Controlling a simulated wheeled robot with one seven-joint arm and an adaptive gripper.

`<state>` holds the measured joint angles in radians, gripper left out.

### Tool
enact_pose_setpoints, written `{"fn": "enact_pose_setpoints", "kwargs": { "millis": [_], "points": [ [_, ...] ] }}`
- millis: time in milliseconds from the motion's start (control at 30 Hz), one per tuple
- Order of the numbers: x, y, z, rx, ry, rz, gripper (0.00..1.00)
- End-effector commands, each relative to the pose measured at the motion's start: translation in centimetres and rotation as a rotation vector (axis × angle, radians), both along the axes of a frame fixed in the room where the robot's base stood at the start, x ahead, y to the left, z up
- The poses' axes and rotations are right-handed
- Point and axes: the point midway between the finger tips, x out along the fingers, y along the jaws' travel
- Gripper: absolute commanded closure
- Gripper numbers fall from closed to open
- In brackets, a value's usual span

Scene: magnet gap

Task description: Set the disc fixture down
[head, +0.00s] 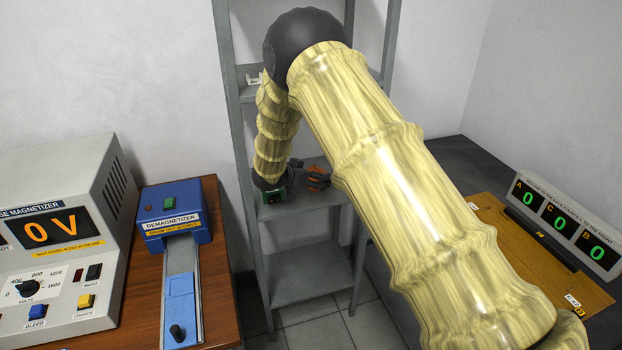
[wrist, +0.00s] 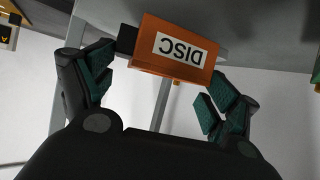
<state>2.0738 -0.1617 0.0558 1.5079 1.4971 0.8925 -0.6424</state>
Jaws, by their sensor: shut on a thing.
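The disc fixture (wrist: 182,68) is an orange block with a white label reading DISC, upside down in the wrist view, and a dark part at its left end. My gripper (wrist: 165,78) is shut on it, with teal-padded fingers at both sides. In the head view, my arm reaches down to the grey shelf unit, and orange and dark parts (head: 318,178) show at its middle shelf (head: 300,198). My arm hides much there, and I cannot tell whether the fixture touches the shelf.
The grey magnetizer (head: 50,245) reads 0 V and stands left, beside the blue demagnetizer (head: 172,212) on a wooden table. A lower shelf (head: 305,275) looks empty. A green object (head: 277,196) shows near my wrist.

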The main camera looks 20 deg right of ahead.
Motion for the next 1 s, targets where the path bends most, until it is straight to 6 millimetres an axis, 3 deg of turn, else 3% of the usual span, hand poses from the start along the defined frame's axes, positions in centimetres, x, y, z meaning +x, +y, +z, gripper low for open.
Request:
{"fn": "enact_pose_setpoints", "kwargs": {
  "millis": [100,567,600,633,1000],
  "points": [
    [0.0,0.0,-1.3,-0.003,0.0,0.001,0.55],
    [0.4,0.0,-2.1,-0.001,-0.001,0.001,0.55],
    [0.4,0.0,-2.2,0.0,0.0,0.001,0.07],
    [0.4,0.0,-2.2,0.0,0.0,0.001,0.01],
    [0.4,0.0,-2.1,0.0,0.0,0.001,0.0]
  ]
}}
